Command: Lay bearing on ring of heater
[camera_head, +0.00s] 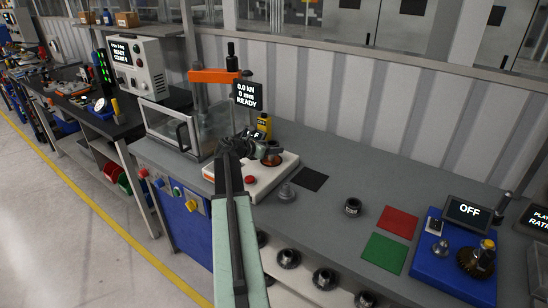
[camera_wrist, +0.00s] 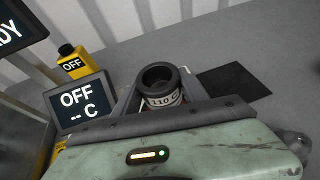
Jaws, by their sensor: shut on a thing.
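My gripper (camera_head: 258,149) is over the white heater (camera_head: 262,183), which has a red button. In the wrist view my gripper (camera_wrist: 160,98) is shut on a dark bearing (camera_wrist: 159,77), a short hollow cylinder with a white band reading "110 C". The heater's copper-coloured ring (camera_head: 272,160) shows just below the gripper's end in the head view. Whether the bearing touches the ring cannot be told. The heater's display (camera_wrist: 77,100) reads "OFF -- C" in the wrist view.
A press with an orange head (camera_head: 212,76) and clear guard stands to the left. A black mat (camera_head: 311,179), a grey knobbed part (camera_head: 287,192) and a dark ring (camera_head: 352,207) lie to the right.

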